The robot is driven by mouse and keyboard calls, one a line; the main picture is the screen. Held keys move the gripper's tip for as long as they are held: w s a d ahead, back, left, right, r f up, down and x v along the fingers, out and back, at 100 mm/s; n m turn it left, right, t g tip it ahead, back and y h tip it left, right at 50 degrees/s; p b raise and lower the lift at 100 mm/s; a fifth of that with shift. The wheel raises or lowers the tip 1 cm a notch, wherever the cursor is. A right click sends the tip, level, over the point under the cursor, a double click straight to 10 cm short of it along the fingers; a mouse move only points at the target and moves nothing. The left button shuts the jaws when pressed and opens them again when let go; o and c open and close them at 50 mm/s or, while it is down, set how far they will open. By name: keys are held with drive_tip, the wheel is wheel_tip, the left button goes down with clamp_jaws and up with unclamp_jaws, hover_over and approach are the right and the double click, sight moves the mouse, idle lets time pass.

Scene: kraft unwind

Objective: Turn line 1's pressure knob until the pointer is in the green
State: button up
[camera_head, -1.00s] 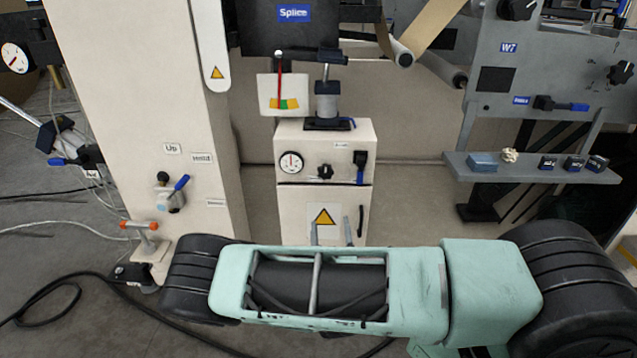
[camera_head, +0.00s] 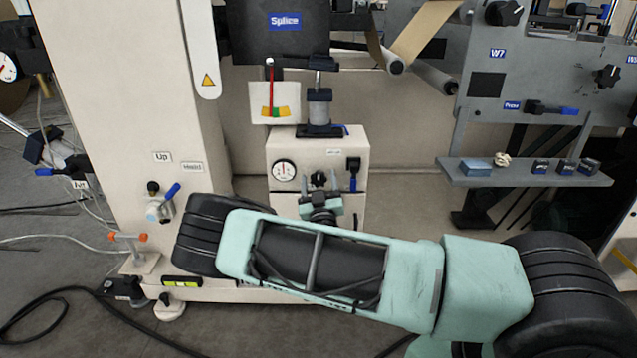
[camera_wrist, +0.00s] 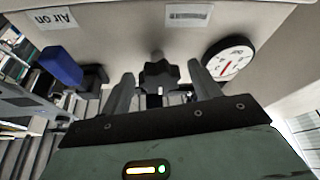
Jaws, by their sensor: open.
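The black lobed knob (camera_wrist: 160,76) stands on the front of the cream cabinet (camera_head: 352,152). In the wrist view it lies between the two fingers of my open gripper (camera_wrist: 160,70), with gaps on both sides. Above, a red pointer (camera_head: 270,90) hangs over a card (camera_head: 289,95) with a coloured scale, near the left edge of the green; the exact reading is too small to tell.
A blue-handled valve (camera_wrist: 62,66) beside an "Air on" label (camera_wrist: 55,18) is close to my gripper's left finger in the wrist view. A grey shelf (camera_head: 455,172) with small items is at right. A lever valve (camera_head: 165,200) is on the column at left.

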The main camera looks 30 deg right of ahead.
drive_tip(key=shift+w+d+r, duration=0.15)
drive_tip(key=shift+w, duration=0.15)
drive_tip(key=c, duration=1)
drive_tip(key=shift+o, duration=0.2)
drive_tip(key=shift+n, duration=0.4)
drive_tip(key=n+y+p, duration=0.1)
drive_tip(key=n+y, duration=0.1)
drive_tip(key=n, duration=0.2)
drive_tip(key=n+y+p, duration=0.2)
drive_tip(key=n, duration=0.2)
drive_tip(key=shift+r+y+p, duration=0.1)
drive_tip(key=shift+y+p, duration=0.2)
drive_tip(key=n+y+p, duration=0.1)
drive_tip(key=n, duration=0.2)
drive_tip(key=n+y+p, duration=0.1)
drive_tip(key=n+p, duration=0.1)
drive_tip(key=n, duration=0.1)
drive_tip(key=shift+n+g, duration=0.3)
drive_tip(key=shift+g, duration=0.1)
